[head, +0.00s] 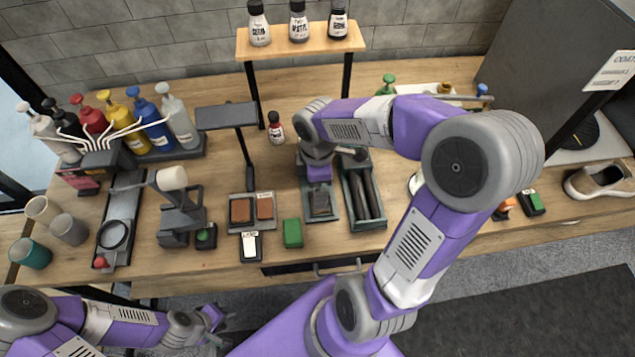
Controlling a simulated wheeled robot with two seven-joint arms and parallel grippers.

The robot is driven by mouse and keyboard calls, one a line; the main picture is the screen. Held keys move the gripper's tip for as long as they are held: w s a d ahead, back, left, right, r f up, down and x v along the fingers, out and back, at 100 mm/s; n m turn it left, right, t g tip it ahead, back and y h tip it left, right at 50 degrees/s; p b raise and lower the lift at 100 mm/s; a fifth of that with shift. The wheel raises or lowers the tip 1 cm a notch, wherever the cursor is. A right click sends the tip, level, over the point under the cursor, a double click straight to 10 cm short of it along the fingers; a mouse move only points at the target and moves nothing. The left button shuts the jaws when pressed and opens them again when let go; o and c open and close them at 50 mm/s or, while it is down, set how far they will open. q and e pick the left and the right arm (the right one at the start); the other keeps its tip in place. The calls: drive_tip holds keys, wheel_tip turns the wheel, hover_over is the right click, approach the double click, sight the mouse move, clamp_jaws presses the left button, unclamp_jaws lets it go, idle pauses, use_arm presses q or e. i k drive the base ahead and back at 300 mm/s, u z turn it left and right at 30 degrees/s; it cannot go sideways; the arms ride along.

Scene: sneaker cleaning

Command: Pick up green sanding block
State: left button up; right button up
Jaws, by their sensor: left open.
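A plain green block (292,233), which looks like the green sanding block, lies near the table's front edge, right of a small dark holder with a white label. My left gripper (220,323) is open and empty at the lower left, in front of the table and below its edge, well apart from the block. My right gripper (319,182) points down over a grey tray (333,212) behind and right of the block. Its fingers are too small and partly hidden, so I cannot tell if they hold the dark item below.
Brown blocks (240,211) sit in a tray behind left of the green block. A dark tray with long dark pieces (371,193) stands to the right. A black-armed stand (227,116) rises behind. Cups (69,229) and pump bottles (155,122) are at left.

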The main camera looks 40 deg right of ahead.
sight(292, 237)
drive_tip(key=k, duration=1)
